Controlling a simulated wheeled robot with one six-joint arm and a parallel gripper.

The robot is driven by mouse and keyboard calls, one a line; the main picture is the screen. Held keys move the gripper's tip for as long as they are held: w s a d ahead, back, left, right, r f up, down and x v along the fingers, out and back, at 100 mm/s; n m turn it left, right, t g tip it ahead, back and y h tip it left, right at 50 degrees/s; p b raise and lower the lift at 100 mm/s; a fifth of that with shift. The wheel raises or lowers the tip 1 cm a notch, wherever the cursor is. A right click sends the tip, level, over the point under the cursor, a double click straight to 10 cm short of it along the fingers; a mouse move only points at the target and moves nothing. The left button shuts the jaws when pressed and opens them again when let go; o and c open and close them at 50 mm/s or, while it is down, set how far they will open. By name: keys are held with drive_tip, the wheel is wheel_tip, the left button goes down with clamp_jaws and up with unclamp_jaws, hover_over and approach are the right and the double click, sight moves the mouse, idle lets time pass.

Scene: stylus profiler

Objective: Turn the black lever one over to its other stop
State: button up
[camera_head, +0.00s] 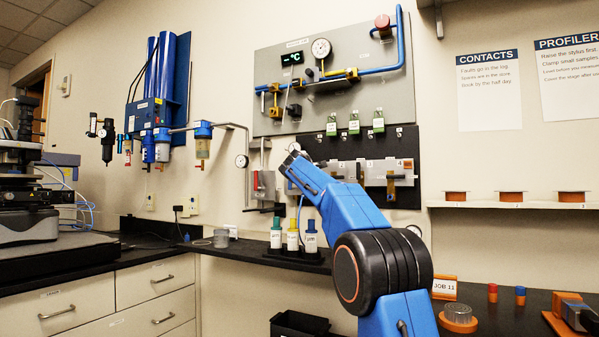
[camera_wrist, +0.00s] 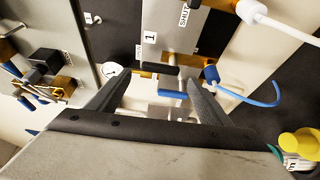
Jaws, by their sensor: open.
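A black lever (camera_wrist: 160,71) sits on a brass valve in the wrist view, beneath a grey plate (camera_wrist: 160,22) marked 1 and SHUT. The lever lies roughly crosswise, just beyond and between my fingertips. My gripper (camera_wrist: 157,84) is open, with a finger to either side and nothing clearly held. I cannot tell whether a finger touches the lever. A blue handle (camera_wrist: 172,96) shows just below the lever. In the head view my gripper (camera_head: 293,158) is at the left part of the black valve board (camera_head: 405,143), and my arm hides the lever there.
In the wrist view, a blue fitting with a blue hose (camera_wrist: 250,101) and a white pipe (camera_wrist: 285,25) are at the right. More brass valves (camera_wrist: 50,88) are at the left. Several bottles (camera_head: 293,240) stand on the bench below my gripper in the head view.

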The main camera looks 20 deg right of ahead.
drive_tip(key=v, duration=1.3)
drive_tip(key=shift+a, duration=0.1)
drive_tip(key=s+a+f+m+g+y, duration=0.3)
drive_tip(key=s+a+f+m, duration=0.1)
drive_tip(key=s+f, duration=1.4)
drive_tip(key=s+a+f+m+g+y, duration=0.3)
drive_tip(key=s+a+f, duration=0.3)
drive_tip(key=s+f, duration=1.2)
drive_tip(key=s+a+f+m+g+y, duration=0.2)
drive_tip(key=s+a+f+m+g, duration=0.3)
drive_tip(key=s+f, duration=1.4)
drive_tip(key=shift+a+y, duration=0.25)
drive_tip(key=shift+y, duration=0.15)
